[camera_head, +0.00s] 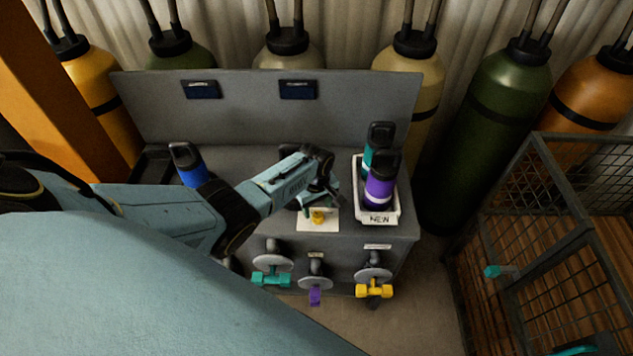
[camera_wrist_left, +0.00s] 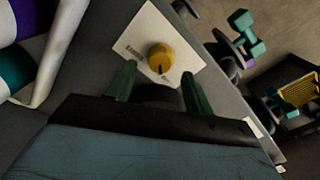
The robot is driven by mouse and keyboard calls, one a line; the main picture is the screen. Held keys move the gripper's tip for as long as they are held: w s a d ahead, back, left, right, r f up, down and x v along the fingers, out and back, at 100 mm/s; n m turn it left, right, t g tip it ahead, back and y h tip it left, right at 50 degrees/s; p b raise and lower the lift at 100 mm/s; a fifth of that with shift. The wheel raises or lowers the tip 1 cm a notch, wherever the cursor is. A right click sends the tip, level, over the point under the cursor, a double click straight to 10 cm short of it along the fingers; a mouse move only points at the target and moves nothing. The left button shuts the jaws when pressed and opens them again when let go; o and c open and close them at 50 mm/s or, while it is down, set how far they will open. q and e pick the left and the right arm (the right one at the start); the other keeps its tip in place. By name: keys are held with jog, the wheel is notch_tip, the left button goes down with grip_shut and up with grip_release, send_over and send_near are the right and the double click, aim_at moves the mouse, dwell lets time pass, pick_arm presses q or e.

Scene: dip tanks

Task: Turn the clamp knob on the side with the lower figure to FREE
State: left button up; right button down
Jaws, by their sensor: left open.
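A yellow round knob (camera_head: 318,216) sits on a white plate (camera_head: 305,226) on the grey bench top. In the left wrist view the knob (camera_wrist_left: 161,56) has a dark mark on its near edge, and the plate (camera_wrist_left: 150,22) carries small print I cannot read. My left gripper (camera_head: 322,200) is open at the knob; in the wrist view its green fingers (camera_wrist_left: 158,76) stand either side, with the knob just beyond the tips. Two dark displays (camera_head: 201,89) and (camera_head: 297,89) hang on the back panel; their figures are too small to read. No second such knob shows; my arm covers part of the bench.
A white tray (camera_head: 378,218) marked NEW holds a purple bottle (camera_head: 380,190) and a teal one (camera_head: 378,148), close right of my gripper. A blue bottle (camera_head: 188,165) stands left. Teal (camera_head: 271,279), purple (camera_head: 315,296) and yellow (camera_head: 374,290) valve handles line the front. A wire cage (camera_head: 535,215) stands right.

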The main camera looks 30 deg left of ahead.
aim_at(316, 215)
pick_arm(q)
notch_tip(316, 215, up, 10)
jog(key=p, duration=0.2)
jog(key=shift+s, duration=0.15)
jog(key=shift+r, duration=0.1)
dwell(0.3)
